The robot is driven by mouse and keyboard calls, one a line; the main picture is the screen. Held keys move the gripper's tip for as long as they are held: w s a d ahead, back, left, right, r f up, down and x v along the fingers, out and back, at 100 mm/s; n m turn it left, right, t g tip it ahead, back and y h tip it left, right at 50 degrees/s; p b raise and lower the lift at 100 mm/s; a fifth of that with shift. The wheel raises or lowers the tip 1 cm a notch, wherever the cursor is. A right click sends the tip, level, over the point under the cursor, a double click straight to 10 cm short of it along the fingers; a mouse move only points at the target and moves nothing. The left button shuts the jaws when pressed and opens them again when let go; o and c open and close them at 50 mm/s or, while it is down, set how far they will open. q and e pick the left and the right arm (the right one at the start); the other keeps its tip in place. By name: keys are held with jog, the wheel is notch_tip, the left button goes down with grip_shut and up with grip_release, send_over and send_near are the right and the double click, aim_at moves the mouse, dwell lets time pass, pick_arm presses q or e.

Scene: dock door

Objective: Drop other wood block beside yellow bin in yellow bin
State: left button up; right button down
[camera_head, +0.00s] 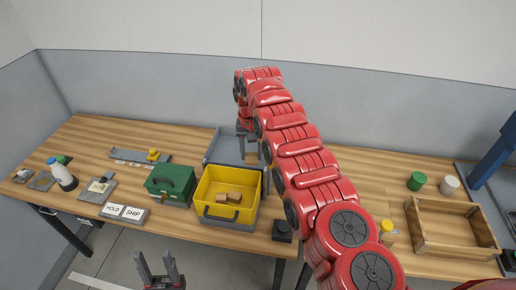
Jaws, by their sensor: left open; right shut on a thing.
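The yellow bin (209,183) stands on the table left of centre, with its open top facing up. Small wood blocks (234,197) lie on its floor. My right gripper (247,153) points down just behind the bin's far right corner, in front of the grey tray. It is shut on a small tan piece that looks like a wood block; the fingers and arm hide most of it. My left gripper (160,268) is open and empty, low in front of the table edge.
A green box (170,183) stands just left of the bin. A grey tray (225,146) is behind it, and a small dark block (282,230) is to its right. A wooden crate (424,240) stands at the right. My red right arm crosses the middle.

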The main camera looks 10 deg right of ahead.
jog(key=shift+s+a+p, duration=0.2)
jog(key=shift+a+p, duration=0.4)
jog(key=shift+a, duration=0.25)
jog(key=shift+a+f, duration=0.1)
jog(key=shift+f, duration=0.05)
jog(key=shift+s+a+f+m+p, duration=0.1)
jog(key=shift+a+f+m+p, duration=0.2)
jog(key=shift+a, duration=0.25)
jog(key=shift+s+a+f+m+p, duration=0.1)
jog(key=shift+a+m+p, duration=0.1)
jog(key=shift+a+p, duration=0.25)
jog(key=shift+a, duration=0.15)
